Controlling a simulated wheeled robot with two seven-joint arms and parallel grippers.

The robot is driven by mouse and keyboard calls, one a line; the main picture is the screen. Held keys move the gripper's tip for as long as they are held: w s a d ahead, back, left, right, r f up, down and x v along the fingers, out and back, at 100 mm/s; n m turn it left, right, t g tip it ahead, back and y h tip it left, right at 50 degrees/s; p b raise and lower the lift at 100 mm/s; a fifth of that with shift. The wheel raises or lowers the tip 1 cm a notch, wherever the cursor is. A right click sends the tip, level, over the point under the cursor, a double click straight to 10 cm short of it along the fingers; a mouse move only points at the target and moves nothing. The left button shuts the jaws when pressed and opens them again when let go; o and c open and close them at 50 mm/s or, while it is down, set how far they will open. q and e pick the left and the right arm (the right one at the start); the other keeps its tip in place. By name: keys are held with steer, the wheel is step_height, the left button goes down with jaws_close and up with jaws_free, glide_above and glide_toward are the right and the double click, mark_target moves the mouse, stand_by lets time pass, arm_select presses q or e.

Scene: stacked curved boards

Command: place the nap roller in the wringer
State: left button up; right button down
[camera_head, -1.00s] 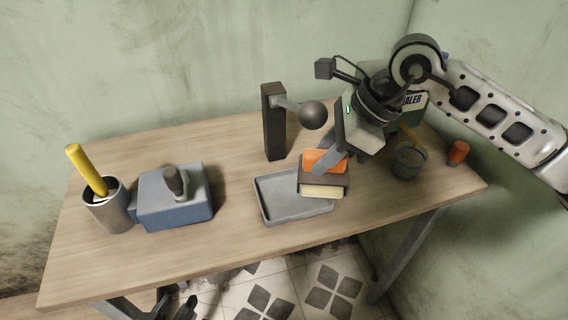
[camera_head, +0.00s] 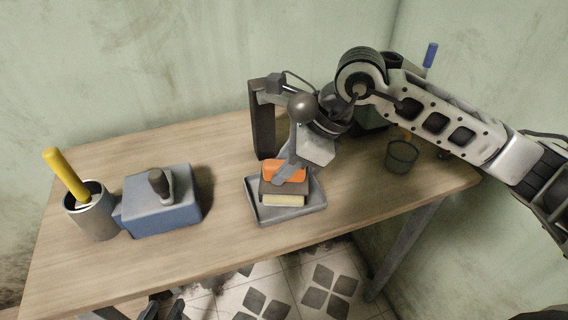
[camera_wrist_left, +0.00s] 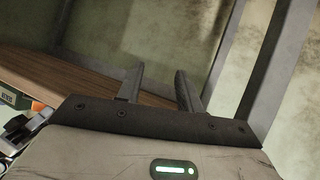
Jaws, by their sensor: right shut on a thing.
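My right gripper (camera_head: 284,175) is shut on a block with an orange top, a dark middle and a cream underside (camera_head: 284,199). The block is over the grey tray (camera_head: 256,217); I cannot tell whether it touches the tray floor. I cannot tell for sure which thing is the nap roller or the wringer. A yellow handle (camera_head: 66,174) leans out of a grey cylinder (camera_head: 93,216) at the left, beside a blue box with a dark handle (camera_head: 161,206). My left gripper (camera_wrist_left: 158,82) is open and empty in the left wrist view, below the table.
A dark cup (camera_head: 402,156) stands at the right. The wooden table (camera_head: 225,250) is bare along its front edge.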

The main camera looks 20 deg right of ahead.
steer(key=shift+s+f+b, duration=0.2)
steer(key=shift+f+b, duration=0.1)
steer(key=shift+f, duration=0.35)
steer(key=c, duration=1.2)
jaws_free()
steer(key=shift+f, duration=0.1)
arm_select(q)
steer(key=shift+r, duration=0.1)
arm_select(e)
steer(key=shift+r+p, duration=0.4)
steer(key=shift+p, duration=0.1)
arm_select(q)
steer(key=shift+r+p, duration=0.15)
steer(key=shift+p, duration=0.15)
arm_select(e)
steer(key=v, duration=1.2)
steer(key=shift+w+r, duration=0.2)
steer(key=shift+r, duration=0.25)
